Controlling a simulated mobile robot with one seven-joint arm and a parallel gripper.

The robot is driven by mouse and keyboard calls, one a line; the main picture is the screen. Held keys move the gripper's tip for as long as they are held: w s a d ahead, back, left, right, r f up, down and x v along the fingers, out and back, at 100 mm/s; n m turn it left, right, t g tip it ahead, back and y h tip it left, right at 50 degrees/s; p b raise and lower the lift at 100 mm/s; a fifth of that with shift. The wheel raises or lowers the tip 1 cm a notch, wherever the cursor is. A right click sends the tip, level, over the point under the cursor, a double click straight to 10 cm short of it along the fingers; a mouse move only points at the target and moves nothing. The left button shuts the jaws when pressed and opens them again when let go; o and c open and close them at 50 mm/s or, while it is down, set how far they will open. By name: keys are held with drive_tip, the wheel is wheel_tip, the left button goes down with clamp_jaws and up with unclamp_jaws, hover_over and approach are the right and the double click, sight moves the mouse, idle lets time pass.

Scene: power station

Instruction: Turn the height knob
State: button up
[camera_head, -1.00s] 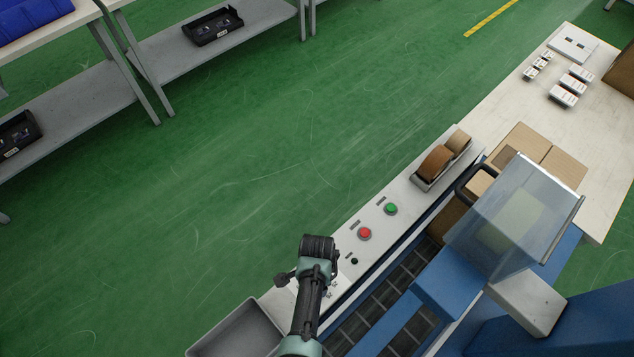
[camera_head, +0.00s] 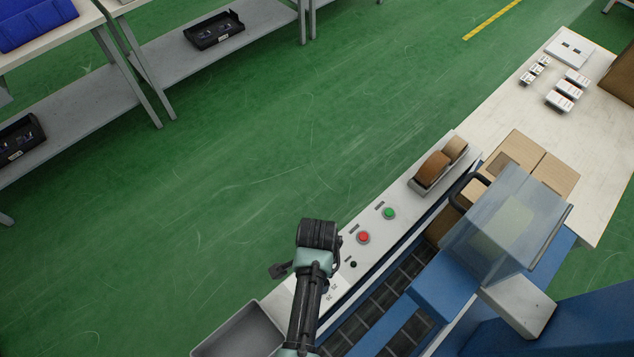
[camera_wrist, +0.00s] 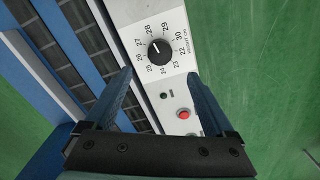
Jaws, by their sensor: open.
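The height knob (camera_wrist: 159,50) is a round black dial with a white pointer on the white machine panel, ringed by numbers from the low twenties to thirty, with "height" lettering beside it. It shows in the wrist view beyond my fingertips. My gripper (camera_wrist: 160,82) is open, its two blue fingers spread to either side below the knob in the picture, not visibly touching it. In the head view my arm's end (camera_head: 318,240) hangs over the front part of the panel and hides the knob; the fingers are not clearly seen there.
A red button (camera_head: 363,237), a green button (camera_head: 389,213) and a small black control (camera_head: 353,264) sit on the panel. A tape dispenser (camera_head: 432,170) stands further along. A grey tray (camera_head: 240,330) is at the near end. The blue machine with rollers (camera_head: 375,297) lies right; green floor is clear left.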

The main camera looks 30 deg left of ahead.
drive_tip(key=shift+r, duration=1.35)
